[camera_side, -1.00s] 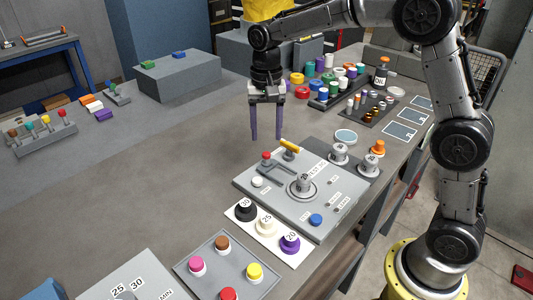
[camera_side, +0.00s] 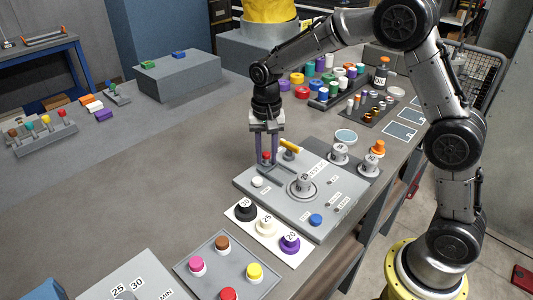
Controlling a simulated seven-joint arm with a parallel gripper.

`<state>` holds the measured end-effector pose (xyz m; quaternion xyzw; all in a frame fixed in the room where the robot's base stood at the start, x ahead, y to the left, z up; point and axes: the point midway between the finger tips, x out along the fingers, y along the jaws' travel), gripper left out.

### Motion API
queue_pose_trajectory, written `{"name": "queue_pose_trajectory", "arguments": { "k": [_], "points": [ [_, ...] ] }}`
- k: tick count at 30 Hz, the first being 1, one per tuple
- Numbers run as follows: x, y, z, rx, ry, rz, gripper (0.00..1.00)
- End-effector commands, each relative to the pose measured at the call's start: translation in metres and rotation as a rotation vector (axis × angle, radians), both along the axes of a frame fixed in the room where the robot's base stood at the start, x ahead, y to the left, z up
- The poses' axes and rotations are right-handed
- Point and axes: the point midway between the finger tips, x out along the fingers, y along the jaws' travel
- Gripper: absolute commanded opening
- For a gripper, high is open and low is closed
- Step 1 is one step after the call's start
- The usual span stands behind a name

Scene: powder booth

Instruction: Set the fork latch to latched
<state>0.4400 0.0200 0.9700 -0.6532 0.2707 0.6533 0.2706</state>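A light grey panel (camera_side: 322,205) lies on the table, and a red knob (camera_side: 266,156) stands at its far left corner. A dark grey channel (camera_side: 281,171) in the panel runs beside the red knob; I take this knob and channel to be the fork latch. The fingers look shut on the knob. The knob's base is partly hidden by the fingers.
The panel also carries a central grey dial (camera_side: 303,184), a white button (camera_side: 257,182) and a blue button (camera_side: 316,219). Grey knobs (camera_side: 339,152) and an orange knob (camera_side: 377,147) stand to the right. The table left of the panel is clear.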

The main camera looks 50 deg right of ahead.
Motion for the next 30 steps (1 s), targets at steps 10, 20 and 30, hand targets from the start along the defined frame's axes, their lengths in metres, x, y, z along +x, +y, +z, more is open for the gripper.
{"name": "queue_pose_trajectory", "arguments": {
  "k": [10, 20, 30],
  "points": [
    [0.0001, -0.0001, 0.0003, 0.0, 0.0, 0.0, 0.0],
    [0.0002, -0.0001, 0.0006, 0.0, -0.001, 0.0, 0.0],
    [0.0003, -0.0001, 0.0007, 0.0, -0.001, 0.0, 0.0]
  ]
}}
